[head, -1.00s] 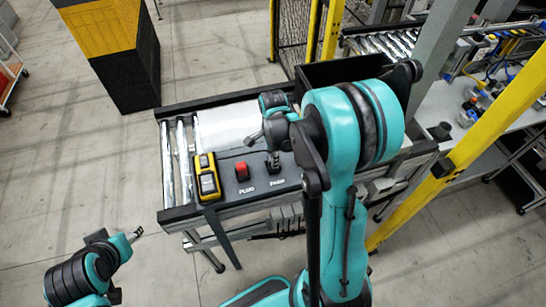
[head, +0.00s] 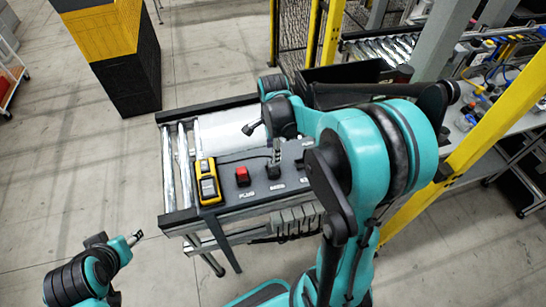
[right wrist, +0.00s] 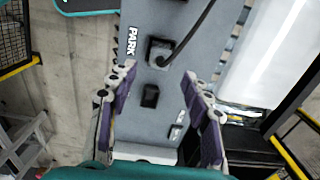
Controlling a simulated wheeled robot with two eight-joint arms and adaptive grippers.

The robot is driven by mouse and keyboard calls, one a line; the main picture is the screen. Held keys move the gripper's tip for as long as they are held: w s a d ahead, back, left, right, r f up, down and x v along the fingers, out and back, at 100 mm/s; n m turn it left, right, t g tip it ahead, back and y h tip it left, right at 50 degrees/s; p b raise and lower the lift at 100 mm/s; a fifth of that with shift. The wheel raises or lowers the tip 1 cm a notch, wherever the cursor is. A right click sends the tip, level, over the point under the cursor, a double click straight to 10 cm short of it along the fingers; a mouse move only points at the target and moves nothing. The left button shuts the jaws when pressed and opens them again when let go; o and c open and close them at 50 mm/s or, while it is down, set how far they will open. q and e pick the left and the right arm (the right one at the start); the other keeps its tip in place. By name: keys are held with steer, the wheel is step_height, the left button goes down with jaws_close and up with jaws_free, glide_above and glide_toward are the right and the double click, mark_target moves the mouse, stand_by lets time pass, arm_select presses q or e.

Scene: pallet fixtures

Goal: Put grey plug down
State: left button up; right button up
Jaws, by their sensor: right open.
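The grey plug (head: 273,170) sits in the spot marked PARK on the dark grey panel (head: 225,203), with a cable rising from its top. In the right wrist view the plug (right wrist: 160,52) lies just beyond my fingertips, apart from both. My right gripper (right wrist: 158,74) is open and empty over the panel, its two fingers spread either side of a small black block (right wrist: 150,96). In the head view my right arm hides part of the panel's right side. My left gripper (head: 136,238) is low at the left, away from the bench; its fingers are too small to read.
A yellow handheld device (head: 208,185) and a red block (head: 242,176) above the word PLUG stand on the panel left of the plug. A yellow post (head: 490,105) rises at right.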

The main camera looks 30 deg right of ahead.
steer(key=s+a+r+n+t, duration=0.7)
steer(key=s+a+n, duration=0.3)
steer(key=n, duration=1)
steer(key=shift+s+a+r+n, duration=0.3)
steer(key=shift+s+r, duration=0.2)
steer(key=shift+r, duration=0.35)
steer(key=shift+f, duration=0.1)
